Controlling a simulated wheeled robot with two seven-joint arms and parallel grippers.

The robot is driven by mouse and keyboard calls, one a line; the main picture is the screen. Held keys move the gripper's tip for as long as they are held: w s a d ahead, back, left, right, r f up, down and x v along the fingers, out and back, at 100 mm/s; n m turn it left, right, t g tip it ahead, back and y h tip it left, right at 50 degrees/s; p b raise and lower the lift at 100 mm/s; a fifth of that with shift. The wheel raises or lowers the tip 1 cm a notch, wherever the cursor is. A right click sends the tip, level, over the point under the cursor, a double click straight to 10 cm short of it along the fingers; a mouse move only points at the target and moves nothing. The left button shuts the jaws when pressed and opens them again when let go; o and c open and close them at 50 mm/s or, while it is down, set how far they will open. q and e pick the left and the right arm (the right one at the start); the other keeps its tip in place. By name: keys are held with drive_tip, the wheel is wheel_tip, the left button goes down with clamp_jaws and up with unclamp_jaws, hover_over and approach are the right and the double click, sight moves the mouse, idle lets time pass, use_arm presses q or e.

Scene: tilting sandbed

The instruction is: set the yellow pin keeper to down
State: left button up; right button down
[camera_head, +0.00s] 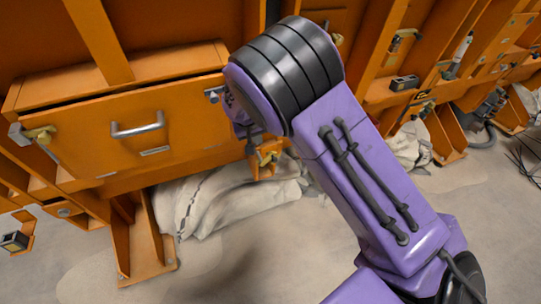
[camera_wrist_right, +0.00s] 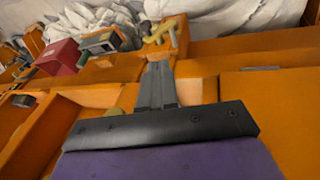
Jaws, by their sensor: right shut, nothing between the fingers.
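A yellow pin keeper (camera_wrist_right: 160,32) sits on an orange bracket just beyond my right fingertips in the right wrist view. What looks like the same keeper shows in the head view (camera_head: 267,157), just below my wrist. I cannot tell whether it is up or down. My right gripper (camera_wrist_right: 157,66) is shut and empty, its grey fingers together and pointing at the bracket. A small gap seems to separate tips and keeper, but contact is hard to judge. In the head view my purple arm and black wrist hide most of this gripper. My left gripper is not in view.
White sacks (camera_head: 225,200) lie on the floor below. A red block (camera_wrist_right: 60,57) stands left of my fingers. Open floor lies in front.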

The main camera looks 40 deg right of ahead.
drive_tip(key=p, duration=0.2)
approach(270, 154)
wheel_tip(270, 154, down, 3)
drive_tip(key=a, duration=0.1)
drive_tip(key=d+f+p, duration=0.1)
drive_tip(key=d+f, duration=0.1)
drive_tip(key=f, duration=0.1)
drive_tip(key=shift+s+d+p, duration=0.25)
drive_tip(key=shift+d+p, duration=0.05)
drive_tip(key=shift+p, duration=0.05)
